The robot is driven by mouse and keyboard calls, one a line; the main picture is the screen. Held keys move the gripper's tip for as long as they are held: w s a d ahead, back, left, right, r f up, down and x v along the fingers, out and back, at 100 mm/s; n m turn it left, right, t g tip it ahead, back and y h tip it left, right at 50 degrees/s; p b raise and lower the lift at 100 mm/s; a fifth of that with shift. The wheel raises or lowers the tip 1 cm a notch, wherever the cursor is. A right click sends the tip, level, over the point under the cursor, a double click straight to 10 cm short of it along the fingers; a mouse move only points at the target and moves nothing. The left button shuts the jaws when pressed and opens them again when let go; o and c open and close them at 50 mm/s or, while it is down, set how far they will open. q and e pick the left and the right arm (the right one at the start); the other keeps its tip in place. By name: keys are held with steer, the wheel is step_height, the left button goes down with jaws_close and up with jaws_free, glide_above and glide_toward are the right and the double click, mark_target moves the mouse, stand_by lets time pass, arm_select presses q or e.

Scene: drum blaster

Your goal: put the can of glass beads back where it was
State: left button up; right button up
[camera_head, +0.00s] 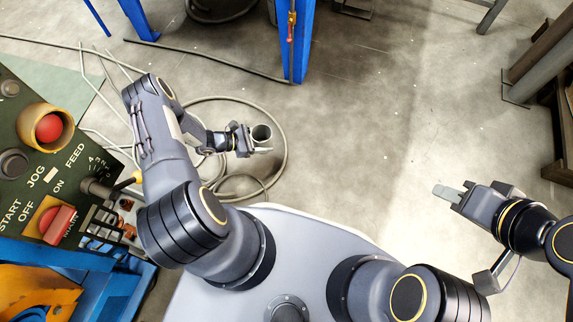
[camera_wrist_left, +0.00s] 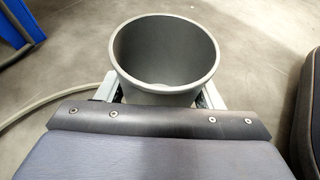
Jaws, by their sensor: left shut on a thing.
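The can (camera_head: 261,132) is a small grey open-topped cylinder, held in my left gripper (camera_head: 259,147) above the floor beside the looped hose. In the left wrist view the can (camera_wrist_left: 165,60) stands between the two fingers, its round mouth facing the camera. Its inside looks grey, with a small pale patch low down; I cannot tell whether beads are in it. My left gripper (camera_wrist_left: 163,100) is shut on the can. My right gripper (camera_head: 448,193) is out to the right over bare floor with nothing seen in it. Its fingertips look close together, but the gap is unclear.
A green control panel (camera_head: 70,165) with red buttons and a blue machine frame (camera_head: 70,265) stand at the left, close to my left arm. A blue post (camera_head: 299,45) rises ahead. Hoses (camera_head: 283,150) loop on the floor. The floor at centre right (camera_head: 400,120) is clear.

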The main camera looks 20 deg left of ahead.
arm_select(q)
steer(key=d+f+b, duration=0.1)
steer(key=d+f, duration=0.1)
steer(key=d, duration=0.2)
steer(key=d+f+b, duration=0.2)
steer(key=d+f, duration=0.1)
steer(key=d+f+b, duration=0.1)
steer(key=d+f, duration=0.2)
steer(key=d, duration=0.1)
steer(key=shift+s+d+f, duration=0.2)
steer(key=shift+d, duration=0.15)
steer(key=shift+d+f, duration=0.15)
steer(key=shift+f, duration=0.05)
steer(key=f+b, duration=0.1)
steer(key=f, duration=0.1)
steer(key=f+b, duration=0.1)
steer(key=shift+d+f+b, duration=0.3)
steer(key=shift+f, duration=0.05)
steer(key=shift+r, duration=0.1)
steer(key=o, duration=1.1)
